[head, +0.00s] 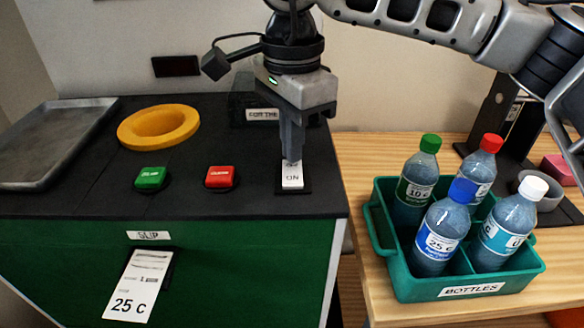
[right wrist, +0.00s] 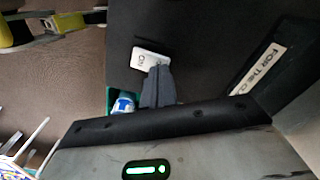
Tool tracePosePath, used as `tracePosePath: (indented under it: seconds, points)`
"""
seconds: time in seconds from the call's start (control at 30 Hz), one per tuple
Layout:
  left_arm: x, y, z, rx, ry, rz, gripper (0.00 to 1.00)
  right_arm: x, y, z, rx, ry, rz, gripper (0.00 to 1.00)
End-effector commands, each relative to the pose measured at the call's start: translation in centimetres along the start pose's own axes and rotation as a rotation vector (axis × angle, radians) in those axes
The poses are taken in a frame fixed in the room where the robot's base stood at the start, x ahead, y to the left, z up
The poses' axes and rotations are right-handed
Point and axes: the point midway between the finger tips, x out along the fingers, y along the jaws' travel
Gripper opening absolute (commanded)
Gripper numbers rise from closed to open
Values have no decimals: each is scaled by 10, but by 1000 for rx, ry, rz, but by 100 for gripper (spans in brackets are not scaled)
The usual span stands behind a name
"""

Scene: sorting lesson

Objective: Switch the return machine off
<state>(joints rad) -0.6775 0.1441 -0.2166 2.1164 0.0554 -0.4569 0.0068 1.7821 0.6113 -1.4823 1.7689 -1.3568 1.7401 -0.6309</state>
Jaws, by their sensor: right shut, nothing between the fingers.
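The return machine (head: 60,220) has a black top and a green front, at the left of the head view. Its white rocker switch (head: 292,180) sits on a black plate near the top's right edge, with "ON" readable on its near part. My right gripper (head: 291,157) is shut and empty, pointing down with its fingertips at the far part of the switch; whether they press it I cannot tell. In the right wrist view the fingertips (right wrist: 160,72) overlap one end of the white switch (right wrist: 148,56). My left gripper is not in view.
A green button (head: 150,178), a red button (head: 220,177) and a yellow ring (head: 158,126) are on the machine top, with a grey tray (head: 50,140) at left. A paper slip (head: 137,285) hangs in front. A teal crate (head: 394,282) with several bottles stands right.

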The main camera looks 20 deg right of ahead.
Motion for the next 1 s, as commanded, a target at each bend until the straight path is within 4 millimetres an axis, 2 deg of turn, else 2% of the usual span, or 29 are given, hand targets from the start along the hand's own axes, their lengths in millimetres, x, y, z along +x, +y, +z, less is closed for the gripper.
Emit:
tracePosePath:
  seconds: [1.0]
  points:
    - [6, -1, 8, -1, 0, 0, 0, 12, 0, 0, 0, 0, 3, 0]
